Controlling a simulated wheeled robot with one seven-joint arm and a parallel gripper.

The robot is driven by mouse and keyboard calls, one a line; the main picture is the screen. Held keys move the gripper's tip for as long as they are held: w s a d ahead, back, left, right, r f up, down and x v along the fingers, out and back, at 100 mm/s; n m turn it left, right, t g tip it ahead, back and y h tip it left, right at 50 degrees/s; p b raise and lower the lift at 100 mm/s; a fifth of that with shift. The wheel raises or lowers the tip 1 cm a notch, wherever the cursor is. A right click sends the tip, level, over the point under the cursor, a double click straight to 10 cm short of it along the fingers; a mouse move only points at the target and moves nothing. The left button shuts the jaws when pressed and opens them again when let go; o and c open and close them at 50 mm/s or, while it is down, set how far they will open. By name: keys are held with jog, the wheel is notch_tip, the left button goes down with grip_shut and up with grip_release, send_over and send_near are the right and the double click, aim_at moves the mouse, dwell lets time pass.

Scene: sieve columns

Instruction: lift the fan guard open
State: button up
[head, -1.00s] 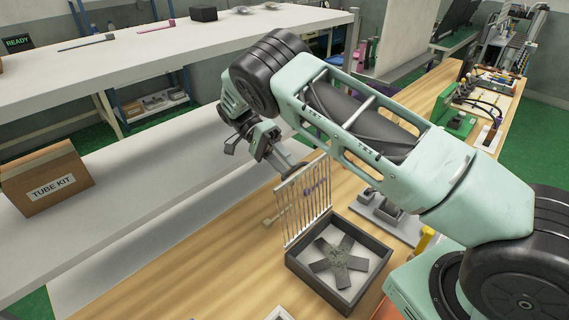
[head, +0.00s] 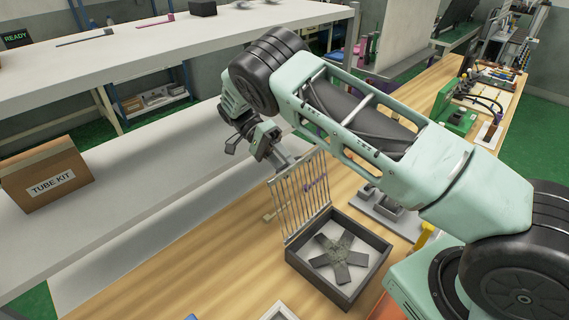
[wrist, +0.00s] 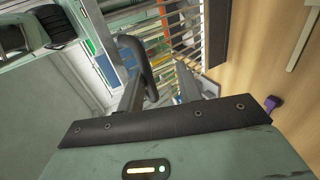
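The fan guard (head: 301,198) is a pale grille of thin bars. In the head view it stands raised at the back-left edge of a dark square fan box (head: 361,283), leaning away from it. The grey fan (head: 342,258) lies uncovered inside. My gripper (head: 284,160) is at the guard's upper edge, on the side facing away from the fan. In the wrist view my gripper (wrist: 165,90) has its fingers apart, with the guard's bars (wrist: 181,25) just beyond them. A dark curved piece (wrist: 140,60) shows beside the left finger. Contact with the guard cannot be made out.
The box stands on a wooden bench (head: 215,270). A grey fixture (head: 385,212) stands behind the box, right of the guard. A TUBE KIT carton (head: 45,180) sits on the white table at left. The wood left of the guard is mostly clear.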

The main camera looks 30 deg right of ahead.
notch_tip(320, 180, up, 10)
jog(key=p, duration=0.3)
dwell(0.3)
dwell(0.5)
